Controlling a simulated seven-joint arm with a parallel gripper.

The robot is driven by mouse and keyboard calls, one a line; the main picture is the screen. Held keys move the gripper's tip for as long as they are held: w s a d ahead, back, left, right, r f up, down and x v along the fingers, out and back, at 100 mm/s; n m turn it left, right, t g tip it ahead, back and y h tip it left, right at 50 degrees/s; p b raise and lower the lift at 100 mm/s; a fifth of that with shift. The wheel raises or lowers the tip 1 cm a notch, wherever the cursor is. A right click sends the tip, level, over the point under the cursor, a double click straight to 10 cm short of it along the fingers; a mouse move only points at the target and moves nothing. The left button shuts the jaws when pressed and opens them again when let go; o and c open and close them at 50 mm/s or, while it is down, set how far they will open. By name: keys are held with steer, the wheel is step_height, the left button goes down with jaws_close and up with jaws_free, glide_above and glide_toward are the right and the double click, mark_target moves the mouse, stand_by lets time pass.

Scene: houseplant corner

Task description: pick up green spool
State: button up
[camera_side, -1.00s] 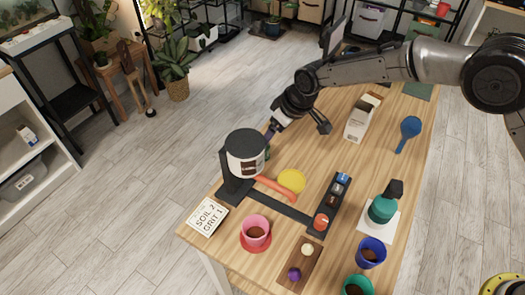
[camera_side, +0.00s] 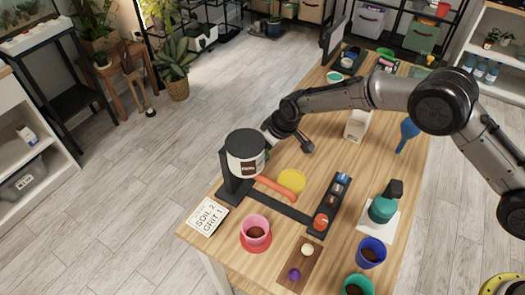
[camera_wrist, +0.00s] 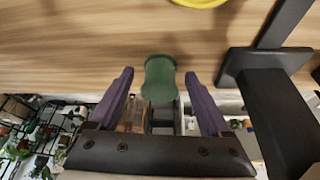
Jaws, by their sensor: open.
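The green spool (camera_wrist: 160,82) shows in the wrist view near the table's edge, with a wide top and bottom and a narrower waist. My gripper (camera_wrist: 159,75) is open, its two purple fingers one on each side of the spool, with a gap on both sides. In the side view my wrist comes down behind the black and white canister, which hides the fingertips and the spool.
The canister (camera_side: 246,154) sits on a black stand close to my gripper; the stand's dark post (camera_wrist: 272,110) is at right in the wrist view. A yellow disc (camera_side: 291,180) and an orange piece (camera_side: 276,188) lie nearby. A white carton (camera_side: 357,125) stands farther back.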

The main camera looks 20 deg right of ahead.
steer(key=c, duration=1.3)
jaws_close()
steer(key=shift+r, duration=0.2)
